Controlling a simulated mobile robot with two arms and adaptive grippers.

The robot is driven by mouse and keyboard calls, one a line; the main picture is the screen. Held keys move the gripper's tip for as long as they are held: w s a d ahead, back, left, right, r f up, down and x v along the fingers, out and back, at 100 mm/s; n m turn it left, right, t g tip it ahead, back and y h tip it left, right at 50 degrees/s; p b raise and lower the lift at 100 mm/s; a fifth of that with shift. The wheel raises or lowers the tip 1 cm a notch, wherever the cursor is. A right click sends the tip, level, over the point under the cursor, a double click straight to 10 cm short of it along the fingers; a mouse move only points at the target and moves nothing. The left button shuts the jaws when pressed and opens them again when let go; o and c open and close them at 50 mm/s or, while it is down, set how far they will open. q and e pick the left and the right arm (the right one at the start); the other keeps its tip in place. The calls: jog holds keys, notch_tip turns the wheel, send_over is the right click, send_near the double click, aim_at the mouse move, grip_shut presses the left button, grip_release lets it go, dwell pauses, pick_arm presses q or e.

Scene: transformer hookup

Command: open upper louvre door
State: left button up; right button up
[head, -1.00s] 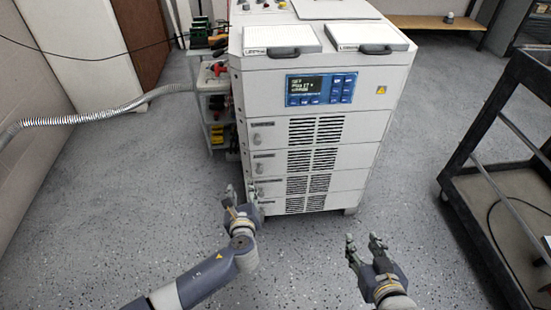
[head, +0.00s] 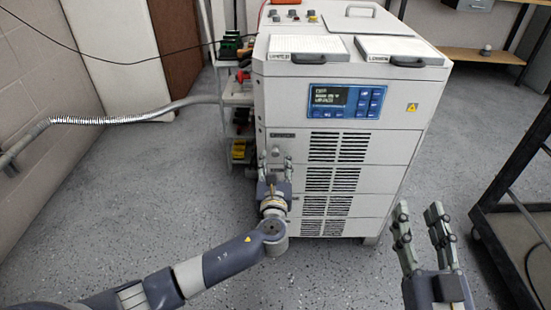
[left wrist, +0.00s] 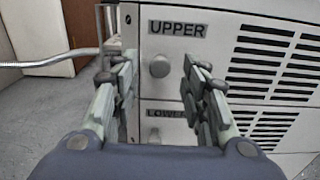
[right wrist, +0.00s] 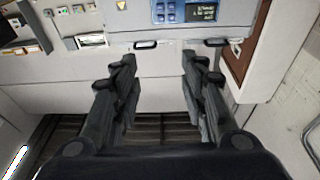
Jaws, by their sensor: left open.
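The upper louvre door (head: 340,147) is the top slatted panel of the white cabinet and is shut. In the left wrist view its front (left wrist: 225,30) carries the label UPPER, with a round grey knob (left wrist: 159,66) below it. My left gripper (head: 275,158) is at the cabinet's left front side. In the left wrist view the fingers of my left gripper (left wrist: 156,78) are open, one on each side of the knob, with gaps showing. My right gripper (head: 421,215) is open and empty, to the right of the cabinet. It also shows in the right wrist view (right wrist: 158,70).
A lower door labelled LOWER (left wrist: 168,114) is just beneath. A control panel (head: 342,101) is above the doors. A hose (head: 130,116) and a small shelf (head: 240,120) are at the left. A dark cart (head: 510,205) stands at the right. The floor in front is clear.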

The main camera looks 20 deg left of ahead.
aim_at(275, 154)
pick_arm(q)
jog(key=shift+b+x, duration=0.4)
jog(key=shift+x, duration=1.25)
pick_arm(e)
jog(key=shift+s+a+r+t+y, duration=0.2)
jog(key=shift+r+t, duration=0.25)
jog(key=shift+r, duration=0.35)
jog(key=shift+s+d+r+t+y, duration=0.15)
jog(key=shift+s+r+t, duration=0.3)
jog(key=shift+r, duration=0.3)
jog(key=shift+s+a+r+t+y, duration=0.15)
jog(key=shift+r+t, duration=0.35)
jog(key=shift+r, duration=0.3)
pick_arm(q)
grip_shut()
